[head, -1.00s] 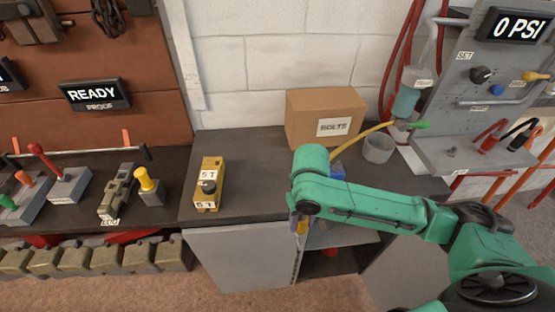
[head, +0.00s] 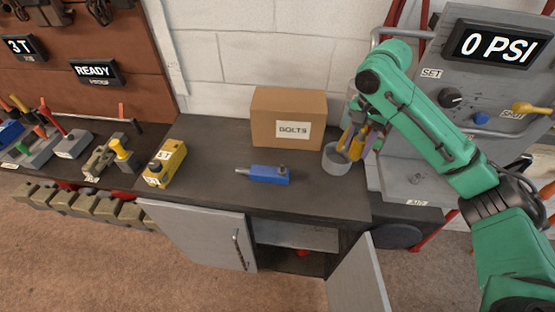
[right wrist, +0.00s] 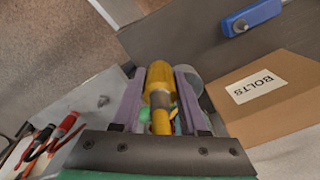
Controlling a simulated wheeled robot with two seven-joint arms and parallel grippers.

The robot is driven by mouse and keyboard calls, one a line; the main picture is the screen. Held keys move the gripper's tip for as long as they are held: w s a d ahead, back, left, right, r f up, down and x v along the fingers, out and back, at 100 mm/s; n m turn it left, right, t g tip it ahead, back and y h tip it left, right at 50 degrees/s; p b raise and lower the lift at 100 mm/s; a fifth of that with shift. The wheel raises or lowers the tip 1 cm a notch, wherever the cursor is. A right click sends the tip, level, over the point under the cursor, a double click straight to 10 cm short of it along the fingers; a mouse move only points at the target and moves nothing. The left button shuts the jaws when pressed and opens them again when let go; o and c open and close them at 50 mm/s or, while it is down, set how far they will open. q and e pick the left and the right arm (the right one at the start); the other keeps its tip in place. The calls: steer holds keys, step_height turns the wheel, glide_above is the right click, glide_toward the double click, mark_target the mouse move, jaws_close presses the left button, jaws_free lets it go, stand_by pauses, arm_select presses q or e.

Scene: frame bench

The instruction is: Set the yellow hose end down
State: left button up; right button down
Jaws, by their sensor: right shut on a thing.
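My right gripper (head: 357,143) is shut on the yellow hose end (right wrist: 158,84). In the right wrist view the hose end lies between the two purple-grey fingers (right wrist: 158,102). In the head view the yellow hose end (head: 345,141) shows beside the fingers, at the grey cup (head: 335,165) on the right end of the bench top (head: 215,190). I cannot tell whether it touches the cup or is over it. The rest of the hose is mostly hidden by my right arm. My left gripper is not in view.
A cardboard BOLTS box (head: 287,105) stands at the back, left of the cup. A blue tool (head: 268,174) and a yellow block (head: 165,164) lie on the bench. The grey 0 PSI panel (head: 445,75) is at the right.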

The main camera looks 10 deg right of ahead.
steer(key=shift+s+d+f, duration=0.15)
steer(key=shift+d+f, duration=0.1)
steer(key=shift+f, duration=0.1)
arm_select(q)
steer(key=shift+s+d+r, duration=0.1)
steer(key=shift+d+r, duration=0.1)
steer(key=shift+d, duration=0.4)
arm_select(e)
step_height(320, 180, down, 20)
steer(key=shift+d+r, duration=0.1)
steer(key=shift+r, duration=0.1)
steer(key=shift+c, duration=2.2)
jaws_free()
steer(key=shift+f, duration=0.1)
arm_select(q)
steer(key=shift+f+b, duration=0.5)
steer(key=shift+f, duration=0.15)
arm_select(e)
step_height(320, 180, up, 12)
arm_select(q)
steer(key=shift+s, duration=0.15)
